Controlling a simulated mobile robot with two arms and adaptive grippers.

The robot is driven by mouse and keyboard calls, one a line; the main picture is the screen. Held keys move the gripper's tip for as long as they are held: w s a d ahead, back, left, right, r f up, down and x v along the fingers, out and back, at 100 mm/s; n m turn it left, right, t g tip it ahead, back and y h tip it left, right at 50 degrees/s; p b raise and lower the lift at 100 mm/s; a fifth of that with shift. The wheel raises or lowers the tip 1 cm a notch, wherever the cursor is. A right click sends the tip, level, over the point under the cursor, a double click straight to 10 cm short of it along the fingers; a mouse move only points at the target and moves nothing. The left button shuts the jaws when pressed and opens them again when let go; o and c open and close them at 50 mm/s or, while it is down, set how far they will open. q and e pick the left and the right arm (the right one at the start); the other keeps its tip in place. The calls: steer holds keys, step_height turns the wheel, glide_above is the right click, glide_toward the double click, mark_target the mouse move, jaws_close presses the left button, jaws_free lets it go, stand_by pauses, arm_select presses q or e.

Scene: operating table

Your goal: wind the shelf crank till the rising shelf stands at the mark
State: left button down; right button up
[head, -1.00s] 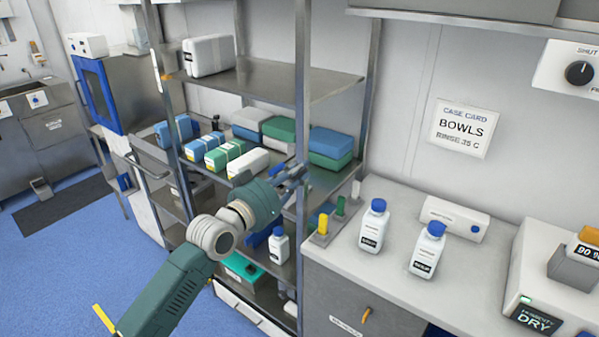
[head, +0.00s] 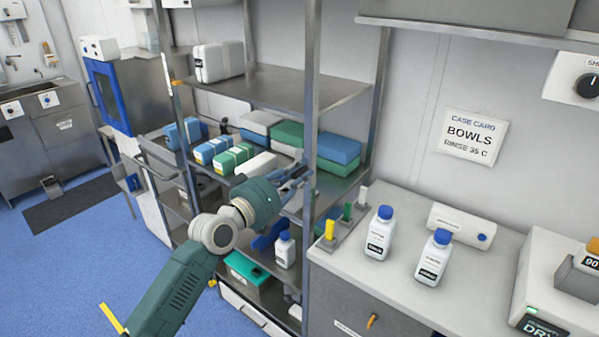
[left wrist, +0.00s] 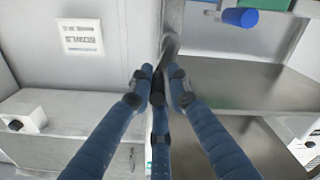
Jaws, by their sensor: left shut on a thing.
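My left gripper (head: 303,182) reaches from the left to the front right post (head: 312,120) of the steel shelf unit. In the left wrist view its blue fingers (left wrist: 158,88) are closed around a small dark handle, the crank grip (left wrist: 158,100), with a curved grey piece just above it. In the head view the gripper hides the crank. The top shelf (head: 290,88) of the unit bears a white case. A pale strip with an orange piece (head: 176,82) is on the front left post; I cannot read its level. My right gripper is out of view.
Boxes in blue, green and white (head: 225,155) fill the middle shelf. A white bottle (head: 284,248) and a teal bin (head: 245,268) are lower down. The counter (head: 400,210) at right holds two blue-capped bottles. Blue floor (head: 60,280) is open at left.

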arm_select(q)
steer(key=shift+s+d+f, duration=0.15)
steer(key=shift+d+f, duration=0.15)
steer(key=shift+f, duration=0.1)
steer(key=c, duration=1.8)
jaws_free()
steer(key=shift+o, duration=0.3)
steer(key=shift+s+r, duration=0.1)
steer(key=shift+r, duration=0.05)
steer(key=shift+a, duration=0.1)
steer(key=v, duration=1.2)
